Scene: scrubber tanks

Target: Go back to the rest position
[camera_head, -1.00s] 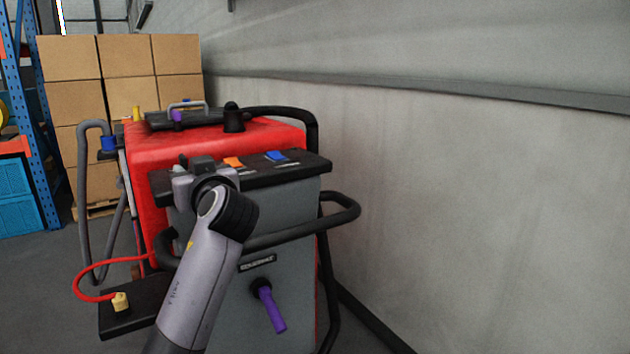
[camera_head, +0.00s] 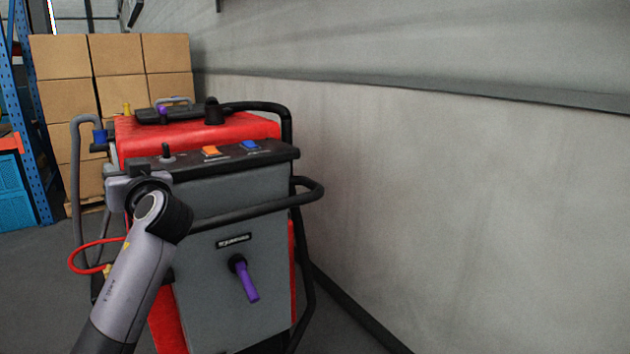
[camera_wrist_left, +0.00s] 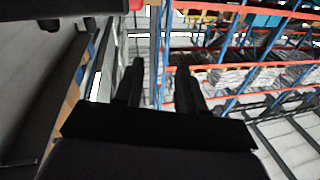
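My left arm comes up from the lower left in the head view, in front of the scrubber machine (camera_head: 228,215). My left gripper (camera_wrist_left: 160,75) shows in the left wrist view with its two dark fingers apart and nothing between them. In the head view its fingertips are hidden or too small to make out. The scrubber has a red top, a grey rear panel, a black handlebar (camera_head: 255,212), an orange switch (camera_head: 211,151), a blue switch (camera_head: 249,145) and a purple lever (camera_head: 247,282). My right gripper is in neither view.
A grey wall (camera_head: 450,190) runs along the right, close to the scrubber. Stacked cardboard boxes (camera_head: 118,65) stand behind it. A blue rack (camera_head: 30,110) is at the far left. A red hose (camera_head: 82,258) loops out at the scrubber's left. Shelving (camera_wrist_left: 235,75) fills the left wrist view's background.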

